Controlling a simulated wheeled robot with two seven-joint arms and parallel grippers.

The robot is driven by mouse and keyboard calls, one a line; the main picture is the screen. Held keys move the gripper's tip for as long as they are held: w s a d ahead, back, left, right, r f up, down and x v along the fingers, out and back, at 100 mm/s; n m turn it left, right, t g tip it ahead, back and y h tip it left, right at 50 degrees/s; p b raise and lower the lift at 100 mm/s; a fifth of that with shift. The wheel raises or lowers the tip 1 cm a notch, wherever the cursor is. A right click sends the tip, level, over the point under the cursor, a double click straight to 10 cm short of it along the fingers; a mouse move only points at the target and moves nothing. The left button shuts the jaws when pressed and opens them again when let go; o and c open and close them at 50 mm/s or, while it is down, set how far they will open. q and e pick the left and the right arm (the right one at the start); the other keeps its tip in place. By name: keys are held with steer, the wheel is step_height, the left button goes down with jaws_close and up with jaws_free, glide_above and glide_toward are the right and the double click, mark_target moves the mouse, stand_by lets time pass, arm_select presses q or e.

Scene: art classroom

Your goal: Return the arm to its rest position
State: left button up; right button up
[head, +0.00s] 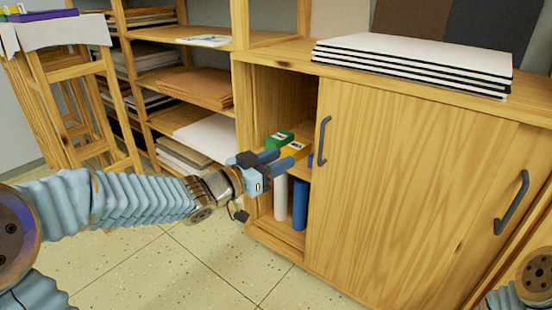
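My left arm comes in from the left and stretches across to the open left part of the wooden cabinet (400,190). My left gripper (284,158) is at the opening, with its two blue-grey fingers apart and nothing seen between them.
The sliding door (395,180) covers the cabinet's right part. White boards (420,65) lie on top. A white roll (281,197) and a blue roll (300,205) stand below the shelf. The tiled floor (170,270) is clear.

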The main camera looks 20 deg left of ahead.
arm_select(q)
steer(key=shift+a, duration=0.1)
stand_by(0.3)
step_height(320, 180, down, 21)
steer(key=s+d+n+g+y+p, duration=0.2)
steer(key=d+n+g+y+p, duration=0.15)
steer(key=n+g+p, duration=0.3)
steer(key=s+d+f+g+y+p, duration=0.1)
steer(key=s+f+g, duration=0.3)
steer(key=s+f, duration=0.4)
steer(key=s+d+f+n+g+p, duration=0.1)
steer(key=s+f+g+p, duration=0.3)
steer(key=s+f, duration=0.4)
steer(key=s+d, duration=0.1)
steer(key=s, duration=0.4)
steer(key=shift+f+y, duration=0.35)
steer(key=shift+w+n, duration=0.1)
steer(key=shift+n, duration=0.15)
